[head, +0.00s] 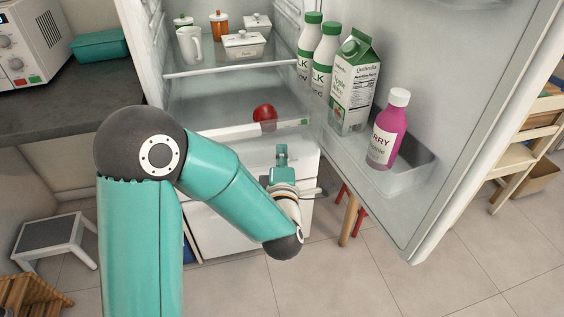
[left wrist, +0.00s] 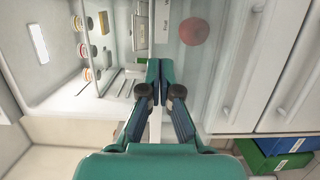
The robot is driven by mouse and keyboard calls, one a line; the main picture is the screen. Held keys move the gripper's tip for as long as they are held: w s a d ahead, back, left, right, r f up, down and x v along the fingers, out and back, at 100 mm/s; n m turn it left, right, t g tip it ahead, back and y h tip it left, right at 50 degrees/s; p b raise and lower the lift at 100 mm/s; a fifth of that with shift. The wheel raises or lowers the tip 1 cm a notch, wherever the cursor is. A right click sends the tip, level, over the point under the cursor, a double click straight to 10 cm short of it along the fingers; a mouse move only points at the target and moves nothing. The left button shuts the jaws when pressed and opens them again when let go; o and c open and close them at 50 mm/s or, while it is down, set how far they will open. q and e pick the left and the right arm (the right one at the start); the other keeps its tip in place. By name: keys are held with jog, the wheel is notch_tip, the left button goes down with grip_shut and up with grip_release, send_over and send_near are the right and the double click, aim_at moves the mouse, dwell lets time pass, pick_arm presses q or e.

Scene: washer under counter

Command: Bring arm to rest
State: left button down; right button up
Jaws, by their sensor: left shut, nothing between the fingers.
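My left arm (head: 225,185) comes in from the left in the head view and bends down in front of the open fridge. Its gripper (head: 282,154) is in front of the fridge's lower drawers, below the shelf with a red round fruit (head: 265,113). In the left wrist view my left gripper (left wrist: 160,75) has its teal fingers together, with nothing between them. The red fruit (left wrist: 194,31) shows there beyond the fingertips, apart from them. My right gripper is in neither view.
The open fridge door (head: 440,110) stands on the right, its rack holding milk bottles (head: 309,40), a juice carton (head: 351,85) and a pink bottle (head: 388,130). A dark counter (head: 70,100) with a microwave (head: 30,45) is on the left. A step stool (head: 55,235) stands below.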

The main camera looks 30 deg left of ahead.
pick_arm(q)
jog(key=s+d+f+m+g+h, duration=0.2)
jog(key=d+f+m+h, duration=0.1)
jog(key=f, duration=0.7)
jog(key=s+d+f+m+g+h, duration=0.3)
jog(key=f+m, duration=0.1)
jog(key=f, duration=0.6)
jog(key=s+d+f+m+g+h, duration=0.2)
jog(key=d+f+m+h, duration=0.1)
jog(key=f, duration=0.8)
jog(key=s+d+f+m+g+h, duration=0.3)
jog(key=s+d+m+g, duration=0.15)
jog(key=s+m, duration=0.2)
jog(key=s+d+f+m+g+h, duration=0.2)
jog(key=s+d+f+m+g, duration=0.1)
jog(key=s+d+m, duration=0.4)
jog(key=d+r+p+v, duration=0.1)
jog(key=d+p+v, duration=0.2)
jog(key=p+v, duration=1)
jog(key=shift+s+n, duration=0.3)
jog(key=shift+n, duration=0.05)
